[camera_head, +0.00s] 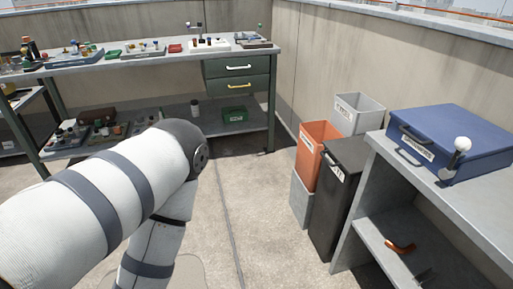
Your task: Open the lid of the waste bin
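A tall black bin (328,215) stands on the floor right of centre, against the left end of the grey bench. Its dark lid (347,153) looks shut, and a white label is on its front near the top. The label is too small to read. A large white arm with dark bands comes in from the left and bends downward near the middle. Its gripper is below the frame edge. My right gripper is not in view either.
An open orange bin (312,165) and an open grey bin (360,112) stand behind the black bin. A blue case (450,135) lies on the grey bench (425,180) at right. Concrete floor is clear left of the bins.

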